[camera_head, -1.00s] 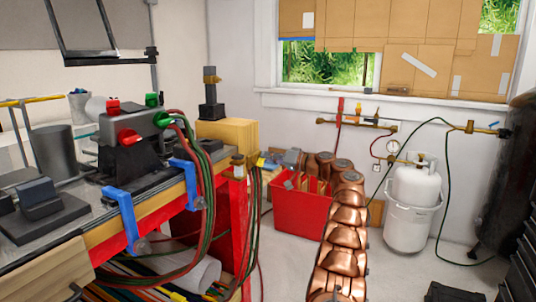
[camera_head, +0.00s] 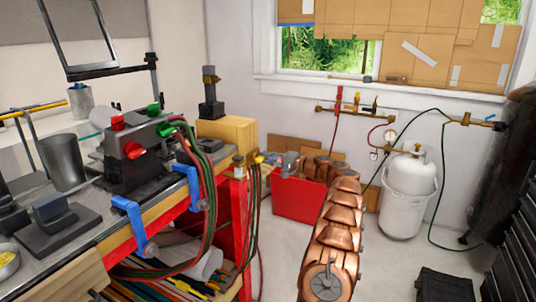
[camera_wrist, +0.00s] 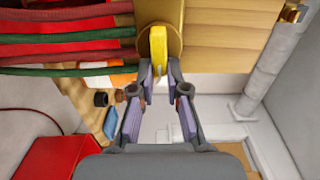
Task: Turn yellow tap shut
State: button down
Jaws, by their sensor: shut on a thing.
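The yellow tap (camera_wrist: 158,48) shows at the top middle of the wrist view, its narrow handle pointing toward me from a round brass-coloured body. My gripper (camera_wrist: 159,72) is shut on the handle, with one fingertip on each side of it. The fingertips partly hide the handle's near end. In the head view, the yellow tap (camera_head: 259,158) is a small yellow spot at the far end of the workbench, with my gripper (camera_head: 270,159) beside it. The contact is too small to make out there.
Red and green hoses (camera_wrist: 65,40) run close to the tap's left. A red crate (camera_head: 298,203) stands on the floor below my arm. The workbench (camera_head: 110,232) has blue clamps (camera_head: 130,222) on its edge. A white gas cylinder (camera_head: 408,195) stands by the wall.

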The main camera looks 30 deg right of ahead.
jog(key=shift+m, duration=0.3)
jog(key=c, duration=1.2)
grip_release()
jog(key=shift+o, duration=0.2)
jog(key=v, duration=1.2)
jog(key=shift+f, duration=0.15)
